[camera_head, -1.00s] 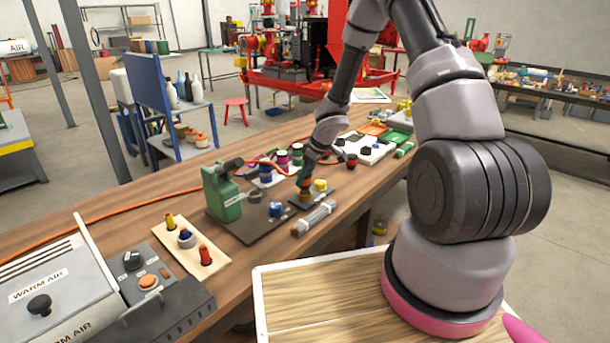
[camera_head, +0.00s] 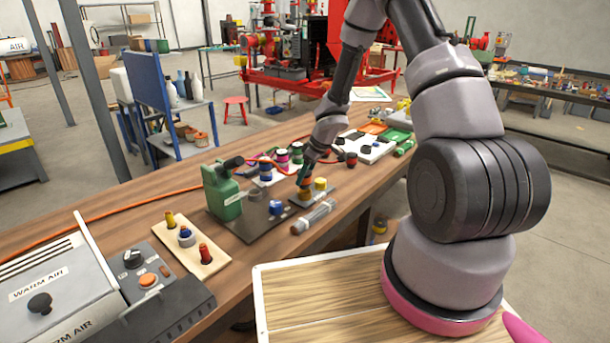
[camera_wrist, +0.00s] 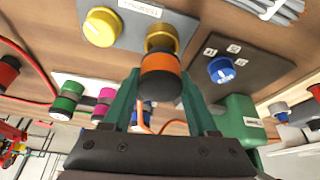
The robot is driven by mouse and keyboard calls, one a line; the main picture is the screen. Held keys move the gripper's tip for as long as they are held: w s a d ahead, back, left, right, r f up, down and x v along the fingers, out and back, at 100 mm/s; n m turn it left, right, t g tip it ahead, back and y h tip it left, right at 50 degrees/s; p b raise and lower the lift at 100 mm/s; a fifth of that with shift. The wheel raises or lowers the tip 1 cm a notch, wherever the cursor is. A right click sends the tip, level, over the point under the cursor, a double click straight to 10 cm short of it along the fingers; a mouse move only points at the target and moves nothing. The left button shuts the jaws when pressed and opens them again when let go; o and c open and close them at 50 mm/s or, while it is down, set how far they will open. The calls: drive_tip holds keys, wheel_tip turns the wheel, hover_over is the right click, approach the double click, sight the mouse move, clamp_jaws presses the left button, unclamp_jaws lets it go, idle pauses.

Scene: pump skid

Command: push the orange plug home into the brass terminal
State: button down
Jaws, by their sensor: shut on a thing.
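My gripper (camera_wrist: 158,98) is shut on the orange plug (camera_wrist: 160,65), with a green finger on each side of it. The plug has an orange band and a dark rear end. The brass terminal (camera_wrist: 163,36) is a ring just beyond the plug's front, on a grey plate (camera_wrist: 127,30). Plug and terminal look in line, and the plug's front overlaps the brass ring in the wrist view; I cannot tell how deep it sits. In the head view my gripper (camera_head: 304,179) is over the plate beside the yellow knob (camera_head: 320,184), and the terminal there is mostly hidden.
The yellow knob (camera_wrist: 101,27) stands close beside the terminal. A dark plate with a blue knob (camera_wrist: 221,69) and a green housing (camera_head: 222,195) is on the other side. An orange cable (camera_head: 110,213) crosses the bench. A clear tube (camera_head: 314,217) lies in front.

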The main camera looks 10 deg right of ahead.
sight(305, 183)
drive_tip(key=shift+f, duration=1.6)
drive_tip(key=shift+c, duration=0.6)
unclamp_jaws()
drive_tip(key=shift+r, duration=0.1)
drive_tip(key=v, duration=1)
drive_tip(key=shift+r, duration=0.3)
drive_tip(key=shift+d, duration=0.1)
